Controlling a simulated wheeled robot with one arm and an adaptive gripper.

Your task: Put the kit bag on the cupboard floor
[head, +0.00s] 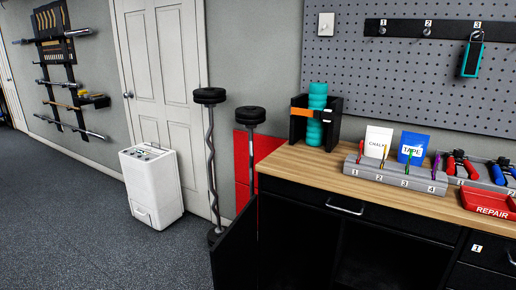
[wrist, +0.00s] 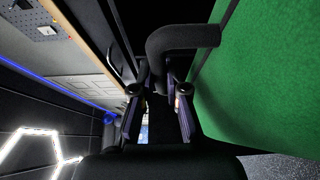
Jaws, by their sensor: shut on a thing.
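The kit bag shows in the wrist view as a large green side (wrist: 245,85) filling the right, with a black padded handle (wrist: 185,38) near the top centre. My gripper (wrist: 159,88) is closed at this handle, with one finger on each side; the exact contact is dark. The bag and gripper are not in the head view. In the head view, the cupboard (head: 385,255) under the workbench stands open, with a dark interior. Its black door (head: 236,248) swings out at the left. The cupboard floor is hidden below the picture's edge.
The wooden worktop (head: 330,172) holds a grey numbered rack (head: 395,178), a red repair tray (head: 490,203) and a black holder with a teal roller (head: 317,110). Barbells (head: 211,150) and a white unit (head: 152,185) stand left of the door.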

